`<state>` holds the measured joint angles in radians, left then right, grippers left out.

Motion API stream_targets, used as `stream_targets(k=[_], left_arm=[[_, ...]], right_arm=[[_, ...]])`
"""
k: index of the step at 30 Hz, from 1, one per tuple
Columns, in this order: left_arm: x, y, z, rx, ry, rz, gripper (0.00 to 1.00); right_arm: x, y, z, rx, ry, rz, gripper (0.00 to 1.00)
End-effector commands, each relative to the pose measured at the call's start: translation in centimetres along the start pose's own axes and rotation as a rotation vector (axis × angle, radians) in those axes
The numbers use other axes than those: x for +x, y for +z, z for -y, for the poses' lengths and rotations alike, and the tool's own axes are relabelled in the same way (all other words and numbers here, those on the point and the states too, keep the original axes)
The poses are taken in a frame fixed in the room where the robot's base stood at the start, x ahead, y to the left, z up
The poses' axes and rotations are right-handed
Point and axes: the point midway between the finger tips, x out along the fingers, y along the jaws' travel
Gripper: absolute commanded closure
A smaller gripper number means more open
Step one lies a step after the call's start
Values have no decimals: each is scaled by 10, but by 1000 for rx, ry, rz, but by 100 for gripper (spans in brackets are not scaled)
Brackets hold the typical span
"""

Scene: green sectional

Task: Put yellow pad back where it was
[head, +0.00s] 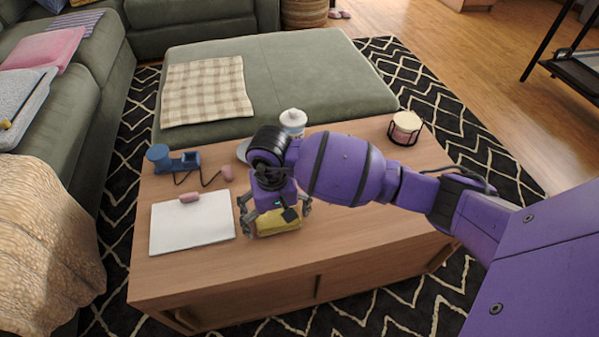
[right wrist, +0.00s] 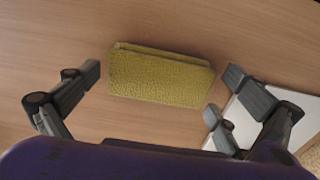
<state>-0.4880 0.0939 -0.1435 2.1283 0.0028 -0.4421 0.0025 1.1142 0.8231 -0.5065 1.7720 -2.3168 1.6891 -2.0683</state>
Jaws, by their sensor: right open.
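The yellow pad (head: 278,222) lies flat on the wooden coffee table (head: 350,255), right of a white board. In the right wrist view the pad (right wrist: 160,75) is fully visible, a textured yellow block on bare wood. My right gripper (head: 274,218) is pointed down over the pad with its fingers open. In the right wrist view the open fingers (right wrist: 155,88) stand to the left and right of the pad, with gaps on both sides, and do not touch it. In the head view the gripper hides part of the pad. My left gripper is not in view.
A blue item (head: 172,160), a white jar (head: 292,121) and a candle in a black holder (head: 405,128) stand farther back. The table's front right is clear.

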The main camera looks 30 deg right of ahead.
Motion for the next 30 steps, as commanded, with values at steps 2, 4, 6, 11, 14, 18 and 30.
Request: stream_targets(k=[2,4,6,11,14,18,30], left_arm=[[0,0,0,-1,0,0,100],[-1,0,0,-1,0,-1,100],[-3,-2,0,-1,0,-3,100],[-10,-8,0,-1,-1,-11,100],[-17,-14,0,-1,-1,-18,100],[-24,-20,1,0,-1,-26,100],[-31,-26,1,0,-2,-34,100]], right_arm=[[-2,-2,2,-1,-3,-5,0],[-4,-2,2,-1,-3,-5,0],[-9,-3,2,-2,-3,-7,0],[-36,-4,1,-3,-1,-11,0],[-59,-4,1,-3,-2,-12,0],[-88,-3,1,-3,-2,-10,0],[-125,-2,1,-1,-2,-4,0]])
